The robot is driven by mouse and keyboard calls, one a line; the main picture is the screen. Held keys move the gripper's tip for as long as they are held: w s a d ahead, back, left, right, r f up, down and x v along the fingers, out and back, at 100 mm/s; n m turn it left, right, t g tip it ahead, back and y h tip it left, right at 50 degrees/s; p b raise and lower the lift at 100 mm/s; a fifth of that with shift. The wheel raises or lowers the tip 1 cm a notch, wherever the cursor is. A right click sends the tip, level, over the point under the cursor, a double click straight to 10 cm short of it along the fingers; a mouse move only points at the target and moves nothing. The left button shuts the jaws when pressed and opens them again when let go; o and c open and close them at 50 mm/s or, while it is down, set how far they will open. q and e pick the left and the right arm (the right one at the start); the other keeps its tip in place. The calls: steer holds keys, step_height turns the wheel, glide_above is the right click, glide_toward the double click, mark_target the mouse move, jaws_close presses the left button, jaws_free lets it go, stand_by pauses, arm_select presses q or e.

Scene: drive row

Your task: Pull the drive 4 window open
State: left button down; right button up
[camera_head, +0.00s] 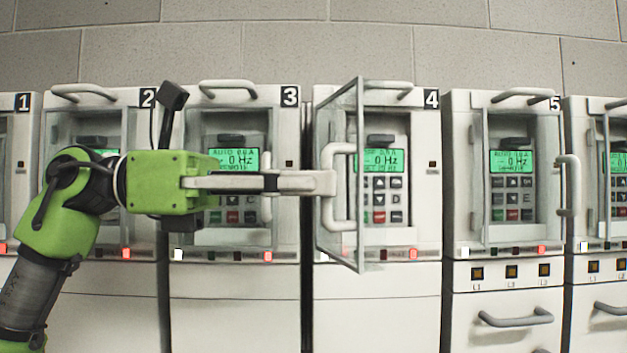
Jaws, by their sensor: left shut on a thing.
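The drive 4 window (343,240) is a clear pane in a thin grey frame, swung out from the cabinet marked 4 (399,233). Its left edge is at the cabinet and its taller right edge stands out towards me, so I see it steeply from the side. Its pale handle (329,212) is a bar on the outer face. My left gripper (326,183) comes in from the left and is shut on this handle; the fingers hide part of the bar. The drive 4 keypad and green display (384,161) show beside the pane's free edge. My right gripper is not in view.
Drive 3 (232,238) is behind my left arm, its window shut. Drive 5 (509,237) stands to the right, its window shut, with a handle (573,185) at its right side. Lower drawers (514,318) have protruding handles. A grey block wall (440,45) is behind.

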arm_select(q)
steer(key=shift+w+a+r, duration=0.2)
steer(key=shift+w+r, duration=0.1)
steer(key=c, duration=2.4)
jaws_free()
steer(key=shift+c, duration=0.2)
steer(key=shift+w+d+f, duration=0.1)
steer(key=shift+w+f, duration=0.1)
steer(key=shift+w, duration=0.1)
steer(key=shift+s+d+f, duration=0.1)
steer(key=shift+s+f, duration=0.05)
steer(key=a, duration=0.7)
steer(key=shift+a, duration=0.3)
